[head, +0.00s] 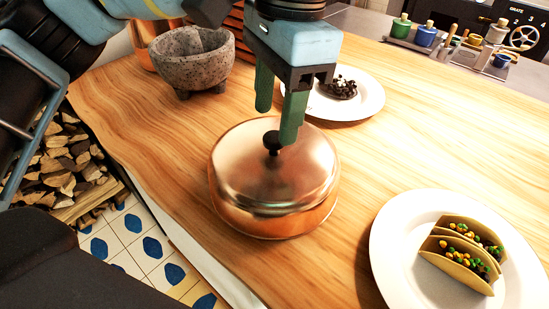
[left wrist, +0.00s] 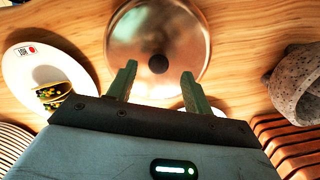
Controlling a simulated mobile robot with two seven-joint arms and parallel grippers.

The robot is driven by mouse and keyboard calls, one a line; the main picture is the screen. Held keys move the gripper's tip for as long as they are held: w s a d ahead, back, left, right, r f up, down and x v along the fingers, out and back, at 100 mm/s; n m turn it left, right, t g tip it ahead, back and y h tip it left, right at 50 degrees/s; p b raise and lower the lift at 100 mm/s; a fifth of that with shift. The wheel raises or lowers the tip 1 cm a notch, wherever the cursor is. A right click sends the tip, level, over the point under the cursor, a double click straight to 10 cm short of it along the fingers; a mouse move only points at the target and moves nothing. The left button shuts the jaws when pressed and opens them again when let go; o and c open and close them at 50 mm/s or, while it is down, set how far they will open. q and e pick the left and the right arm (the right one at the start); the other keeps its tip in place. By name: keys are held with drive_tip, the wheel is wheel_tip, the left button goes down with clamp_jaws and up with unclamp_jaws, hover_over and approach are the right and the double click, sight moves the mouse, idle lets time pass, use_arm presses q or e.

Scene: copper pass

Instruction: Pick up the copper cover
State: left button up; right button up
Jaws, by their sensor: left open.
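The copper cover (head: 262,190) is a shiny dome with a small black knob (head: 271,145) on top. It sits on the wooden counter. My left gripper (head: 277,124) is open, pointing down just above the cover, with its green fingers near the knob. In the left wrist view the cover (left wrist: 135,45) shows beyond the gripper (left wrist: 158,72), with the knob (left wrist: 158,64) appearing between the two spread fingertips. Nothing is held. Whether a finger touches the cover or knob I cannot tell. What lies under the cover is hidden. My right gripper is not in view.
A plate with tacos (head: 386,247) is at the lower right. A white plate with dark bits (head: 365,100) is behind the gripper. A stone mortar (head: 190,68) stands at the back left. The counter's left edge is close to the cover. The counter's right middle is clear.

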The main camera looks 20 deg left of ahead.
sight(274, 136)
use_arm(q)
drive_tip(key=shift+s+f, duration=0.15)
drive_tip(key=shift+f, duration=1.5)
clamp_jaws()
